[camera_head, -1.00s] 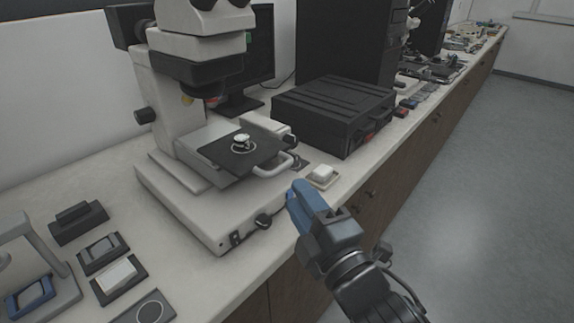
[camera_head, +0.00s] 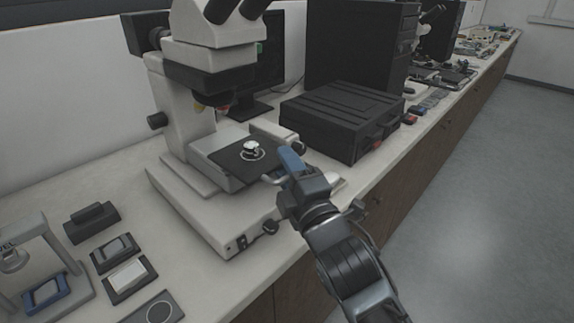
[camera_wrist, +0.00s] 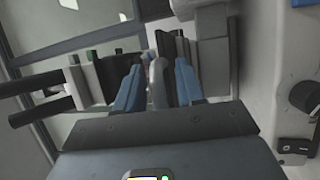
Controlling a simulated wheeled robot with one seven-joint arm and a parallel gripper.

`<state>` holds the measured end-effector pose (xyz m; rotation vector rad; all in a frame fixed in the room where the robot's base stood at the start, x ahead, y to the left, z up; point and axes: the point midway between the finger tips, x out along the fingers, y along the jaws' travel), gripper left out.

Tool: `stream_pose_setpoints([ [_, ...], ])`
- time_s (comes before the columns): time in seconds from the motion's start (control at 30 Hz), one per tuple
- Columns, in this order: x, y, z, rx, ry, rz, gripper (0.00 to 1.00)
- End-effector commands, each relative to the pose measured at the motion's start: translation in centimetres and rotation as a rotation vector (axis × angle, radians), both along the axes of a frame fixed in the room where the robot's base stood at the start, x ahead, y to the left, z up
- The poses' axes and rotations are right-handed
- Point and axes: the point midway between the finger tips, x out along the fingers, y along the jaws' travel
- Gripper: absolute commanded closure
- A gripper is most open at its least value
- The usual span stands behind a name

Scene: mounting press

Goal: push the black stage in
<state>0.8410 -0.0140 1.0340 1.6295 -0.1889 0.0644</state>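The black stage (camera_head: 232,160) is a flat dark plate on the microscope, with a small white round piece (camera_head: 252,149) on it. Its pale loop handle (camera_head: 270,180) sticks out at the front right edge and is partly hidden by my gripper (camera_head: 290,160). My gripper has blue fingers and is at the handle. In the wrist view, the two blue fingers (camera_wrist: 159,66) stand apart with a grey bar, apparently the handle (camera_wrist: 158,88), between them. Narrow gaps seem to show on both sides of the bar, so contact is not clear.
The white microscope (camera_head: 190,130) stands over the stage. A black box (camera_head: 340,115) is close behind my gripper on the right. Small black holders (camera_head: 113,250) and a white-and-blue fixture (camera_head: 45,285) lie at the left front. The aisle at right is clear.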

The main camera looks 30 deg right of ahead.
Motion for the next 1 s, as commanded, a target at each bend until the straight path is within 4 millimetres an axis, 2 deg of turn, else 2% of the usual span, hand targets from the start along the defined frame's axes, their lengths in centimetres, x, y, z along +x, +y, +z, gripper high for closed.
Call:
stream_pose_setpoints([
  [0.17, -0.02, -0.01, -0.01, 0.0, 0.0, 0.0, 0.62],
  [0.57, -0.04, 0.0, 0.11, 0.001, -0.003, 0.0, 1.0],
  [1.0, 0.21, 0.1, 0.26, 0.001, -0.008, 0.002, 1.0],
])
